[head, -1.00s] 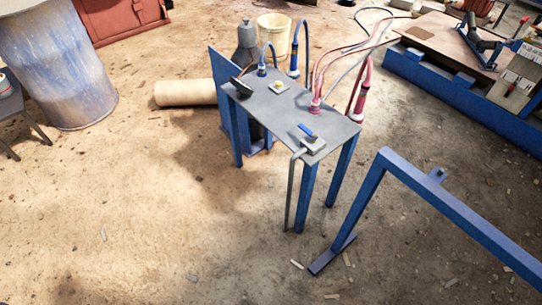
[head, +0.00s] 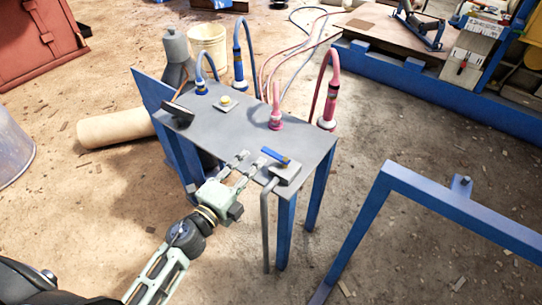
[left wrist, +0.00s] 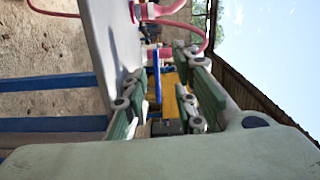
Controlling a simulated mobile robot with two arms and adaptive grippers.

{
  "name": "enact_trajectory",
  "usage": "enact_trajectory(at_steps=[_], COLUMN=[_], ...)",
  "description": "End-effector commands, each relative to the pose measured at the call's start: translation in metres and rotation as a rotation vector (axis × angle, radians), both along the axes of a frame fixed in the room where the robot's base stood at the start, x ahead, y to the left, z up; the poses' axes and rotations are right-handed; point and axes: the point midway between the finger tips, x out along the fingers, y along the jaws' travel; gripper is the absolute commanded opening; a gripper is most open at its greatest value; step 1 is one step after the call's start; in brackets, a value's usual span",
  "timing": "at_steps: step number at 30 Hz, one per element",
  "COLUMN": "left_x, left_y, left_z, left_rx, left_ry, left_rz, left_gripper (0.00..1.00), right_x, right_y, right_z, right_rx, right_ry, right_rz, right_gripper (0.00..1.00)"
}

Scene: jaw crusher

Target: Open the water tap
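The water tap is a small grey block (head: 287,173) with a flat blue lever (head: 275,155) on top, at the near corner of the grey table (head: 215,133). A grey pipe (head: 266,235) runs down from it. My left gripper (head: 252,158) is open and empty at the table's near edge, just left of the tap, its fingers pointing toward the lever. In the left wrist view the blue lever (left wrist: 157,75) shows between the spread green fingers (left wrist: 162,80); I cannot tell if either touches it. My right gripper is out of view.
Blue hose fittings (head: 238,65), pink hose fittings (head: 328,105) and a yellow button (head: 226,101) are on the table. A blue metal frame (head: 440,195) stands at the right. A beige roll (head: 115,130) lies on the ground at the left.

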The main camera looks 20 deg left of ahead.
Motion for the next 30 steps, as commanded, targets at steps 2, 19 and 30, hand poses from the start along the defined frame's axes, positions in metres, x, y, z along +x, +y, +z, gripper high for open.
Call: enact_trajectory(at_steps=[2, 19, 30], left_x=[0.000, 0.063, 0.073], left_y=[-0.007, -0.034, -0.038], left_z=[-0.003, -0.005, -0.006], left_rx=[0.038, 0.061, 0.059], left_ry=[-0.009, -0.015, -0.012], left_rz=[-0.040, -0.068, -0.067], left_gripper=[0.26, 0.26, 0.26], right_x=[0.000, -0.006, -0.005], right_y=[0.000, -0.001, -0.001], right_z=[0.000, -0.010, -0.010], right_rx=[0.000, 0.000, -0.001], right_ry=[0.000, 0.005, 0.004], right_rz=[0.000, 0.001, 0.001], right_gripper=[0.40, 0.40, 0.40])
